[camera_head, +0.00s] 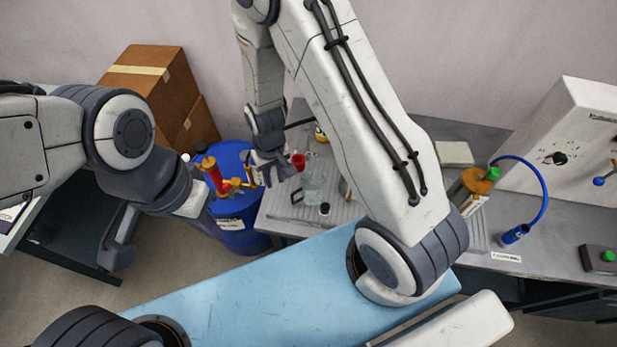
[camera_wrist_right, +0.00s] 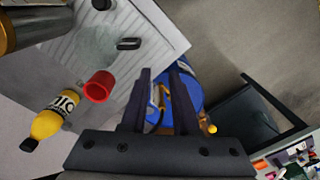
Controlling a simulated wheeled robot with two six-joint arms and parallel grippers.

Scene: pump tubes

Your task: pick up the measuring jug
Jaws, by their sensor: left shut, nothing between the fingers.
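The measuring jug (camera_head: 313,183) is clear glass and stands upright on the grey ribbed tray (camera_head: 283,209) at the bench's left end. In the right wrist view the jug (camera_wrist_right: 93,45) is a faint clear shape on the tray, left of the fingers. My right gripper (camera_head: 276,176) hangs just left of the jug, apart from it. In the wrist view its two fingers (camera_wrist_right: 165,95) stand apart with nothing held between them. My left gripper (camera_head: 207,226) is shut and empty in front of the blue drum, its fingers hard to make out.
The blue drum (camera_head: 236,225) with a red and yellow pump (camera_head: 222,182) stands left of the bench. A red cup (camera_wrist_right: 100,86), yellow bottle (camera_wrist_right: 52,118) and black cap (camera_head: 324,208) are near the jug. Cardboard boxes (camera_head: 150,75) stand behind.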

